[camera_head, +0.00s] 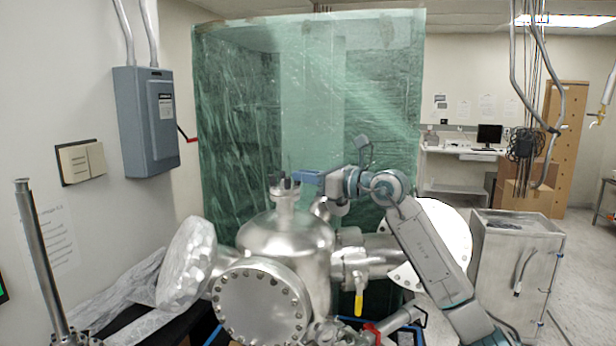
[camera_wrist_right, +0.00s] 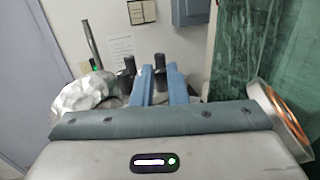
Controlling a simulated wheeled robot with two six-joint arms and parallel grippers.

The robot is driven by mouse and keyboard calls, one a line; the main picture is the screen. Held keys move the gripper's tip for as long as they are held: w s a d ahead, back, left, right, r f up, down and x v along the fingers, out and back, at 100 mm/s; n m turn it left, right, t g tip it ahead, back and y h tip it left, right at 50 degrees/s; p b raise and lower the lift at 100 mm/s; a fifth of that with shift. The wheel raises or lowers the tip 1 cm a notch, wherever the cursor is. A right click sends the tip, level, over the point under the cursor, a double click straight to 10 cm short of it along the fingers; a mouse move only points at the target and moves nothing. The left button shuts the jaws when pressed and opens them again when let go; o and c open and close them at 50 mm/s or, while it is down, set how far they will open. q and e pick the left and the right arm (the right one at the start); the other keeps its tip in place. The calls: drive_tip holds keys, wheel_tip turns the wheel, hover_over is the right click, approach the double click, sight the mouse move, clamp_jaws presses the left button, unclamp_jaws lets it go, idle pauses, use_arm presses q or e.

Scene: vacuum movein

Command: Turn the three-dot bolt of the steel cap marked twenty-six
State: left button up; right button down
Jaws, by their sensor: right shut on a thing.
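The steel cap (camera_head: 285,193) sits on top of the neck of the shiny steel vessel (camera_head: 285,240). Dark upright bolts stand on it, and several show in the right wrist view, one (camera_wrist_right: 129,64) left of the fingers. My right gripper (camera_head: 290,177) reaches in from the right at the cap's top, with its blue fingers level. In the right wrist view its fingers (camera_wrist_right: 160,78) are shut on a dark bolt (camera_wrist_right: 160,62) between them. The number twenty-six and the dots cannot be read. My left gripper is not in view.
A round bolted flange (camera_head: 262,305) faces front, and a foil-wrapped port (camera_head: 187,262) sticks out left. A yellow-handled valve (camera_head: 358,300) hangs at right. A green plastic curtain (camera_head: 310,110) stands close behind. A metal cart (camera_head: 515,265) is at right. The air above the cap is free.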

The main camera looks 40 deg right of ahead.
drive_tip(key=shift+s+a+m+t+h+b, duration=0.1)
drive_tip(key=shift+a+m+t+h+b, duration=0.25)
drive_tip(key=shift+m+h, duration=1)
drive_tip(key=shift+a+m+t+h+b, duration=0.15)
drive_tip(key=shift+m+h+b, duration=0.5)
drive_tip(key=shift+h, duration=1.25)
drive_tip(key=shift+s+a+m+t+h+b, duration=0.1)
drive_tip(key=shift+a+m+t+h+b, duration=0.15)
drive_tip(key=shift+m+h, duration=1.2)
drive_tip(key=shift+r+h, duration=0.1)
drive_tip(key=shift+h, duration=0.3)
drive_tip(key=c, duration=1.5)
unclamp_jaws()
drive_tip(key=shift+w, duration=0.1)
drive_tip(key=shift+c, duration=0.2)
drive_tip(key=shift+o, duration=0.5)
drive_tip(key=shift+d, duration=0.25)
drive_tip(key=shift+a, duration=0.15)
